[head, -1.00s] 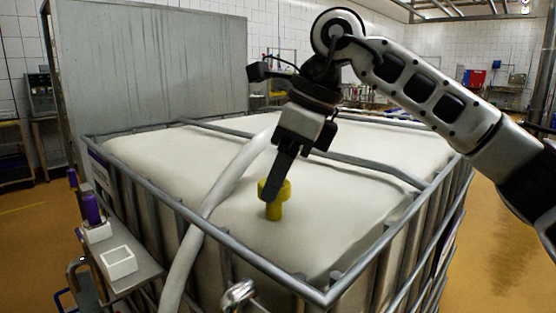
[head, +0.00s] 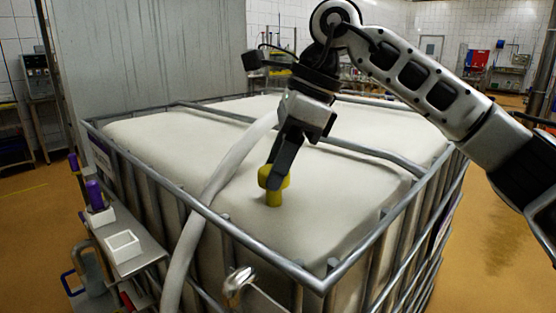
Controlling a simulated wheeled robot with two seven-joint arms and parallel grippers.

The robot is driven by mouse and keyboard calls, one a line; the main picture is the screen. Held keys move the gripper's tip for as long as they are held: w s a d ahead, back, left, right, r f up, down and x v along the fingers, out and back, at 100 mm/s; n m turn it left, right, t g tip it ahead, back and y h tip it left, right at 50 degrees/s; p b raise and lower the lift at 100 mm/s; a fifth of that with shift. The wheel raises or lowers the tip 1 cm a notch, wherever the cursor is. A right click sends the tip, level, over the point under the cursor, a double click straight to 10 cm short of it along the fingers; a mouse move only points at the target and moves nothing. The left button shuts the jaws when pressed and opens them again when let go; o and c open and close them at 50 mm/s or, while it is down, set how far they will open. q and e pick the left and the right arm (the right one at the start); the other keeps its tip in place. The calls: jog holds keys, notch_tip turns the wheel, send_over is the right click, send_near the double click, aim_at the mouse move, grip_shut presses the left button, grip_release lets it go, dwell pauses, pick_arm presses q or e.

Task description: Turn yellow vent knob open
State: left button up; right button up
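The yellow vent knob (head: 275,199) stands upright on top of the white tank (head: 340,200), near its front middle. My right gripper (head: 274,178) reaches down to it from above, its dark fingers at the knob's head. One finger crosses the front of the head and hides part of it. The other finger is mostly hidden behind, but the gripper looks shut on the knob. My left gripper is not in view.
A metal cage (head: 250,245) with a raised rim surrounds the tank. A pale hose (head: 215,195) runs over its top, left of the knob. Floor is clear at right.

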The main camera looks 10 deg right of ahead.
jog(key=o, duration=0.4)
jog(key=shift+p+v, duration=0.75)
jog(key=shift+v, duration=7.2)
jog(key=shift+a, duration=0.1)
